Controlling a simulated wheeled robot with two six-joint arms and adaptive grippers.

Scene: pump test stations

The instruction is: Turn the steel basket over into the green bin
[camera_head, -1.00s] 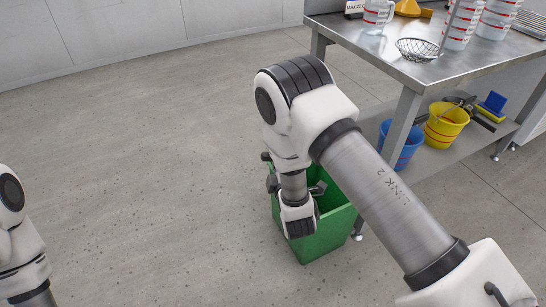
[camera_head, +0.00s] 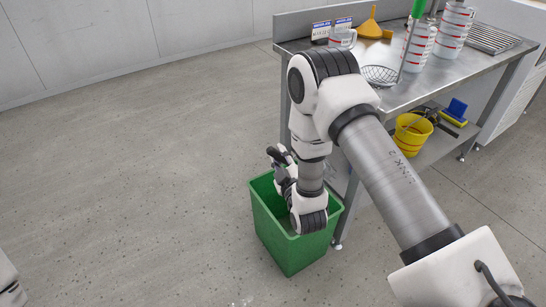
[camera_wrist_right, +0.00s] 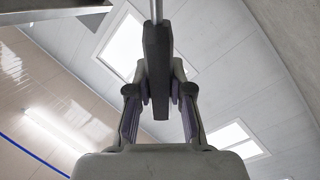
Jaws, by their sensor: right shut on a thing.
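The green bin (camera_head: 289,250) stands on the floor beside the bench. My right arm reaches down over it, and the right gripper (camera_head: 277,155) shows at the bin's back left rim, small and turned upward. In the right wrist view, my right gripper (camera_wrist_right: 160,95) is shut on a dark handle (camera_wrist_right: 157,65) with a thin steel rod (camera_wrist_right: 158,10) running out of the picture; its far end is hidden. A wire basket (camera_head: 380,76) rests on the bench, with a green-topped rod rising at its right. My left gripper is out of view.
The steel bench (camera_head: 425,85) holds a measuring jug (camera_head: 343,38), a yellow funnel (camera_head: 370,28) and several stacked jugs. A yellow bucket (camera_head: 410,135) sits on its lower shelf.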

